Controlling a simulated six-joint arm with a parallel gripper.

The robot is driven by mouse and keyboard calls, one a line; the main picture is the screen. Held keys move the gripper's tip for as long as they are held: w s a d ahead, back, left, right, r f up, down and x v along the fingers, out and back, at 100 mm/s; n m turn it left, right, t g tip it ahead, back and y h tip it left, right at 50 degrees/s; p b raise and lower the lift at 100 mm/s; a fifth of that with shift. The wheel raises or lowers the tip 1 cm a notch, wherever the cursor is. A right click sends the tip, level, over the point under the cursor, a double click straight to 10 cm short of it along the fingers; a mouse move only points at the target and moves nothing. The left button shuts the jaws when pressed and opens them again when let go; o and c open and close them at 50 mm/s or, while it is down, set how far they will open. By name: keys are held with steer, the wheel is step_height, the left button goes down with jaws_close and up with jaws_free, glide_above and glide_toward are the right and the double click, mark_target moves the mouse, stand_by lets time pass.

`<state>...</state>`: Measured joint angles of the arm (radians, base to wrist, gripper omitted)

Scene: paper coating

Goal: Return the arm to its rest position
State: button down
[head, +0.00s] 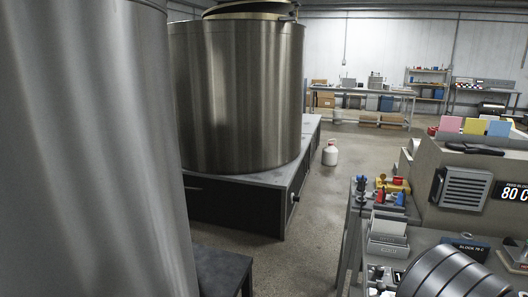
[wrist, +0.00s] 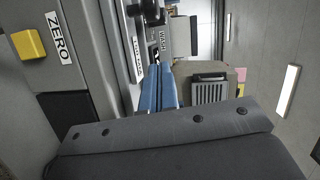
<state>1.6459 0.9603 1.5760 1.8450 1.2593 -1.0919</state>
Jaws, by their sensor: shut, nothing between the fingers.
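In the wrist view, my gripper (wrist: 159,70) shows as two blue fingers side by side, closed together with nothing between them. The dark grey body behind the fingers fills the bottom of that view. The fingers point toward a grey machine with a vented panel (wrist: 210,92) and labelled fronts. I cannot make out my gripper in the head view. A dark ribbed cylinder at its lower right may be part of my arm, but I cannot tell.
A yellow button (wrist: 28,44) sits beside a ZERO label (wrist: 67,38) in the wrist view. In the head view, a grey bench machine (head: 466,188) and a sample rack (head: 388,225) stand at right. A large steel tank (head: 237,95) stands left of open floor (head: 325,195).

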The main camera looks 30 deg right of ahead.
steer(key=w+a+r+v, duration=0.1)
steer(key=a+v, duration=0.1)
steer(key=v, duration=0.9)
steer(key=x, duration=0.3)
steer(key=s+d+x, duration=0.1)
steer(key=x, duration=0.3)
steer(key=d+f+x, duration=0.1)
steer(key=x, duration=0.3)
steer(key=shift+d, duration=0.25)
steer(key=s+d, duration=0.7)
steer(key=s+a+r+n+y, duration=0.1)
steer(key=s+a+r+n, duration=0.1)
steer(key=s, duration=0.8)
steer(key=shift+s+a+r+n, duration=0.2)
steer(key=shift+a+n, duration=0.1)
steer(key=shift+a, duration=0.55)
